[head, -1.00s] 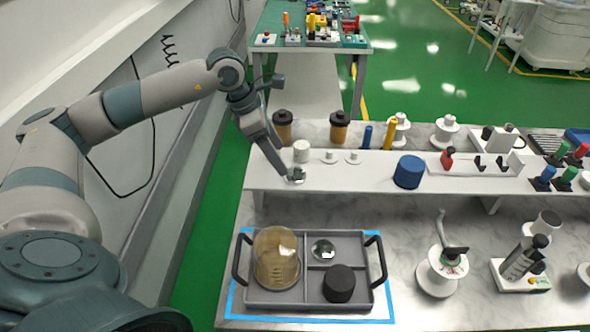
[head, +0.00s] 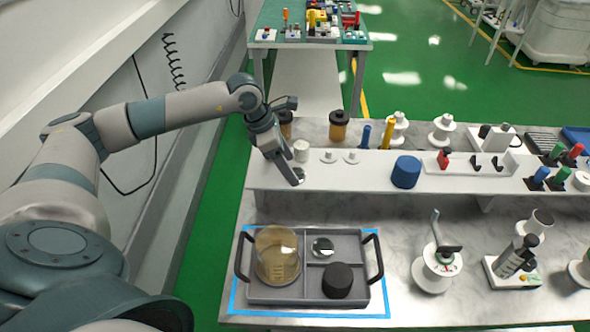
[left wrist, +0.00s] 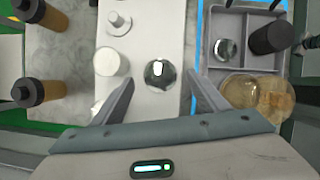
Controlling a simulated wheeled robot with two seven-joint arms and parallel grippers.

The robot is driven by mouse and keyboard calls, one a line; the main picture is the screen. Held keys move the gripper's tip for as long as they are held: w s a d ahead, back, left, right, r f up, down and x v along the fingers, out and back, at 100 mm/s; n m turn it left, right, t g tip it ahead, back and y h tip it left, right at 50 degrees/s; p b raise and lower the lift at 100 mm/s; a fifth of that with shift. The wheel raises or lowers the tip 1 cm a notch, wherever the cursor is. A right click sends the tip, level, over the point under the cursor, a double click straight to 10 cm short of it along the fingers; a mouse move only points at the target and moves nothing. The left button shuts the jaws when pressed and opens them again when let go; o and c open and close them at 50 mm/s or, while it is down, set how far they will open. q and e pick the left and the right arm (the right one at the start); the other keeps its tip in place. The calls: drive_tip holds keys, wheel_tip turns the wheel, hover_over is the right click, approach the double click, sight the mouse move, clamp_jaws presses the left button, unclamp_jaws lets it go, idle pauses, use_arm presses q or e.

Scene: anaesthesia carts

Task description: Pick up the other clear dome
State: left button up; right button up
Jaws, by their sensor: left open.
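A small clear dome (left wrist: 160,72) sits on the white raised shelf (left wrist: 150,25). In the left wrist view it lies between and just beyond my open left fingers (left wrist: 162,82). In the head view my left gripper (head: 296,180) points down at the shelf's left end and mostly hides this dome. Another clear dome (head: 322,247) sits in the upper right compartment of the grey tray (head: 275,295); it also shows in the left wrist view (left wrist: 226,49). My right gripper is not in view.
The tray also holds a large amber-tinted clear container (head: 277,257) and a black cylinder (head: 337,281). A white cylinder (left wrist: 111,64) and small white pegs (head: 328,156) stand near my left gripper. A blue cylinder (head: 406,171) is farther right. Brown jars (head: 339,126) stand behind the shelf.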

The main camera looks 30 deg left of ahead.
use_arm(q)
drive_tip(key=shift+p+x, duration=0.3)
drive_tip(key=shift+x, duration=0.9)
drive_tip(key=c, duration=1.2)
